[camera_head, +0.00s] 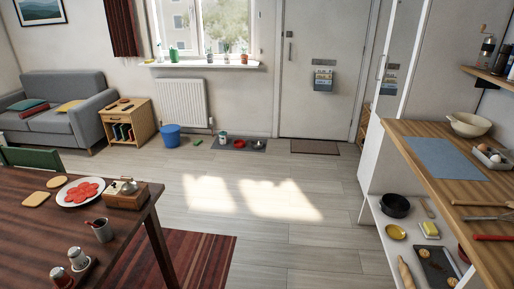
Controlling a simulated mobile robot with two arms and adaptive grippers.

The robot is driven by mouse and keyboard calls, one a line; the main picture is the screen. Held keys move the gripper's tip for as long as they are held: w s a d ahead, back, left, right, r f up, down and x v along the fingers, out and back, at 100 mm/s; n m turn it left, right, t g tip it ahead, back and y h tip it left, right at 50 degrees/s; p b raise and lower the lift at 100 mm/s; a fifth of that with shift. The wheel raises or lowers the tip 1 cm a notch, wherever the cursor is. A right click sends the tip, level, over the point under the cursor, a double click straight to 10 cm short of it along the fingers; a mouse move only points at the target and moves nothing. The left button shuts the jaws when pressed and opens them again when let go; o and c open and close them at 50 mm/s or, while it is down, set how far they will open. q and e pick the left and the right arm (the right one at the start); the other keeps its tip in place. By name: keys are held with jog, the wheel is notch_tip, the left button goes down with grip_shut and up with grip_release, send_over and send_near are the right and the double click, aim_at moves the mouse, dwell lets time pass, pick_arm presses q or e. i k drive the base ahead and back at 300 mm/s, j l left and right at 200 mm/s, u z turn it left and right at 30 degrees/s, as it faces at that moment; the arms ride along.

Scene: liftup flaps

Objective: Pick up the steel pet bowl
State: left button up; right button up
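A small bowl that looks like steel (258,145) sits on a dark grey mat (248,150) on the floor by the far wall, left of the door. A red bowl (239,143) is on the same mat, to the left of the steel bowl. A container with a green lower part (222,137) stands at the mat's left end. The bowls are far off and small, so their contents are hard to tell. Neither of my grippers is in view.
A blue bucket (170,136) stands left of the mat, and a doormat (315,147) lies to its right. The wooden floor (260,180) before the mat is clear. A dark table (55,235) is at left, a counter (480,215) at right.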

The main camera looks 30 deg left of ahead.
aim_at(256, 145)
jog(key=i+j+u, duration=0.5)
jog(key=i, duration=0.25)
jog(key=i+u, duration=0.55)
jog(key=i, duration=4.05)
